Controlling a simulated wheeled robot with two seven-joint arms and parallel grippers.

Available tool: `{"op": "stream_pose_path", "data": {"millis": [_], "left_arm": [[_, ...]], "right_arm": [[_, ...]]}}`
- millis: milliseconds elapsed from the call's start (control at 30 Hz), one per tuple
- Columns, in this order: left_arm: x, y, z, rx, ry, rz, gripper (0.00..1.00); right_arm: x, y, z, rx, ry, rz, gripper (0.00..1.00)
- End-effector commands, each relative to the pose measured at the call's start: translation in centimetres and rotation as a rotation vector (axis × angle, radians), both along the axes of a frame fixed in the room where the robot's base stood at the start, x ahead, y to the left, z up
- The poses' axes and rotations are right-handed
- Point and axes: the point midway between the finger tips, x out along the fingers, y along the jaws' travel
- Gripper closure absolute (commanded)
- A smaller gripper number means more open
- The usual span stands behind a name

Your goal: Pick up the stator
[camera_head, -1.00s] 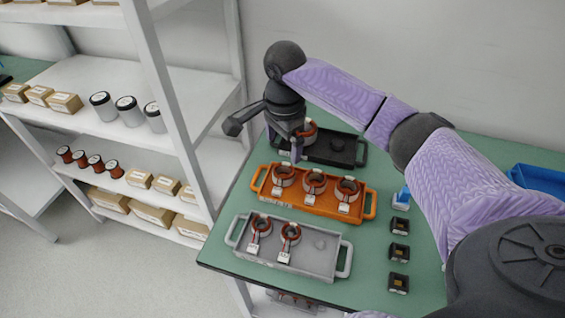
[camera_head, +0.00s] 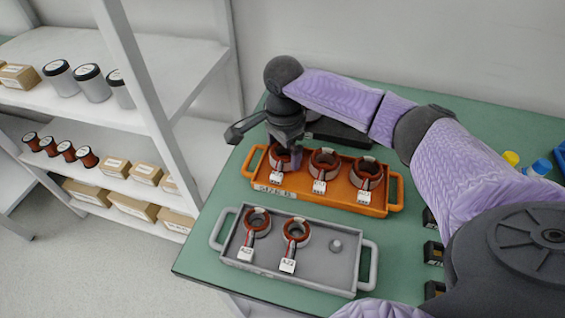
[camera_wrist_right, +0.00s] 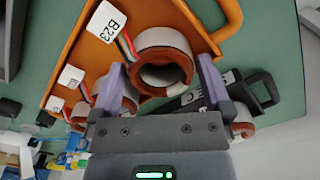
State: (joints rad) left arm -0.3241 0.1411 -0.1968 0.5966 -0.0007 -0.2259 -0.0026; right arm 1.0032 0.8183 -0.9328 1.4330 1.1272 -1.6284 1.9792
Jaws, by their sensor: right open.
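Three stators with copper-brown windings and white tags stand in the orange tray (camera_head: 350,201). My right gripper (camera_head: 290,158) is over the leftmost stator (camera_head: 276,162) and partly hides it. In the right wrist view, my open right gripper (camera_wrist_right: 163,85) has its two fingers on either side of a stator (camera_wrist_right: 165,40) tagged B23. I cannot tell whether the fingers touch it. The middle stator (camera_head: 322,163) and right stator (camera_head: 366,175) are clear of the gripper. My left gripper is not in view.
A grey tray (camera_head: 325,268) with two stators sits in front on the green table (camera_head: 205,262). A black tray (camera_head: 342,135) lies behind the orange one, mostly hidden by my arm. Small black parts (camera_head: 433,253) are to the right. A white shelf (camera_head: 105,105) stands at left.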

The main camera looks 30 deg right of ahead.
Motion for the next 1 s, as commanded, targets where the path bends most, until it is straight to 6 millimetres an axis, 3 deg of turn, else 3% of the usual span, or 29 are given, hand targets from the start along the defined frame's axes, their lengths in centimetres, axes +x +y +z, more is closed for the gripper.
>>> {"op": "stream_pose_path", "data": {"millis": [33,67,267,733,933,1000], "left_arm": [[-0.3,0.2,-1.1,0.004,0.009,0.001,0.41],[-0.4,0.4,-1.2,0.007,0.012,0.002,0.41],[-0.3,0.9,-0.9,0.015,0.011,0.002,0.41],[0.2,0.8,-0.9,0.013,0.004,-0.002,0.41],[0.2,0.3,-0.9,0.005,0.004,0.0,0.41],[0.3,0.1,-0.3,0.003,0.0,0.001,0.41]], "right_arm": [[0.0,-0.1,-1.7,-0.001,0.004,0.0,0.01],[0.0,-0.1,-2.0,-0.001,0.004,0.0,0.01],[0.0,0.0,-1.8,-0.001,-0.001,0.0,0.01],[0.0,0.0,-1.8,-0.001,0.0,0.001,0.97],[0.0,0.0,-1.6,0.0,-0.002,0.001,0.97],[0.0,0.0,-0.6,0.0,-0.003,0.001,0.97]]}}
